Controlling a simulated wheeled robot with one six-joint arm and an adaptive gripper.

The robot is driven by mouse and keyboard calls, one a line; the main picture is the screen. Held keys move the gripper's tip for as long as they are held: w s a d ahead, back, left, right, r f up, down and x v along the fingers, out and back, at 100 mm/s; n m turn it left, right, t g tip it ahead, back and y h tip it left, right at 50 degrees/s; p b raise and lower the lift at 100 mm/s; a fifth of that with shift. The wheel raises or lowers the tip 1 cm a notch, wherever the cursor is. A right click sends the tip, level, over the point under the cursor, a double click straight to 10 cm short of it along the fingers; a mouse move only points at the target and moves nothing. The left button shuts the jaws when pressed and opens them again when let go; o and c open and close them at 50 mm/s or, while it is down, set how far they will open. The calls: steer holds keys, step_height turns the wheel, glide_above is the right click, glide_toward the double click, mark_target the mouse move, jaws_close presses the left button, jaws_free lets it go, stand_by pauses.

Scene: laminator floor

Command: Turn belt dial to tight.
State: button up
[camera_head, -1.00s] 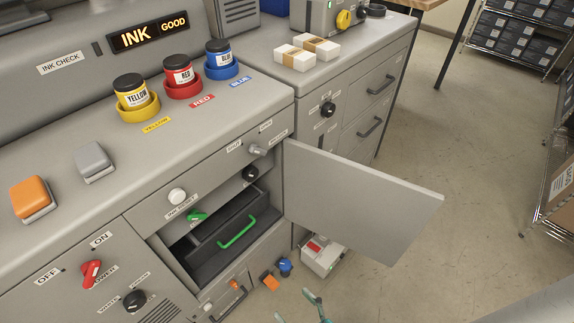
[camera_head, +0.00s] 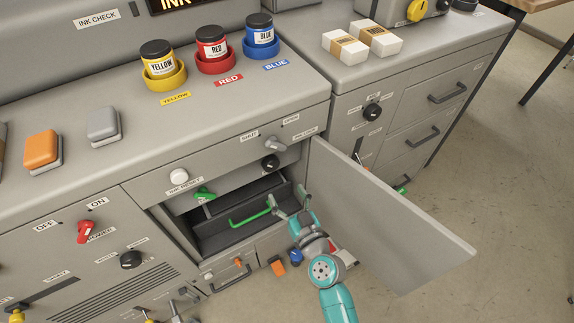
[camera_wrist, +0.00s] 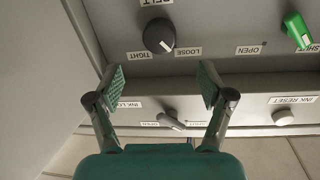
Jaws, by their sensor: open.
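The belt dial (camera_wrist: 159,36) is a round black knob in the wrist view, with BELT, TIGHT and LOOSE labels around it, upside down. Its white mark points toward the LOOSE label (camera_wrist: 188,51); the TIGHT label (camera_wrist: 139,55) is on the other side. In the head view a black knob (camera_head: 270,162), apparently this dial, sits inside the open compartment under the counter. My gripper (camera_wrist: 162,80) is open and empty, its two green-padded fingers apart, with the dial beyond the gap and untouched. In the head view my gripper (camera_head: 291,202) is at the compartment mouth, below the knob.
The open door (camera_head: 390,220) stands just right of my arm. A green drawer handle (camera_head: 250,217) is left of my fingers. A green lever (camera_wrist: 297,30) is near the dial. The ink lock lever (camera_wrist: 171,121) and white ink reset button (camera_wrist: 283,117) are on the panel front.

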mark_target(272, 168)
steer(key=x, duration=1)
steer(key=shift+w+a+f, duration=0.1)
steer(key=shift+w, duration=0.1)
steer(key=c, duration=1.2)
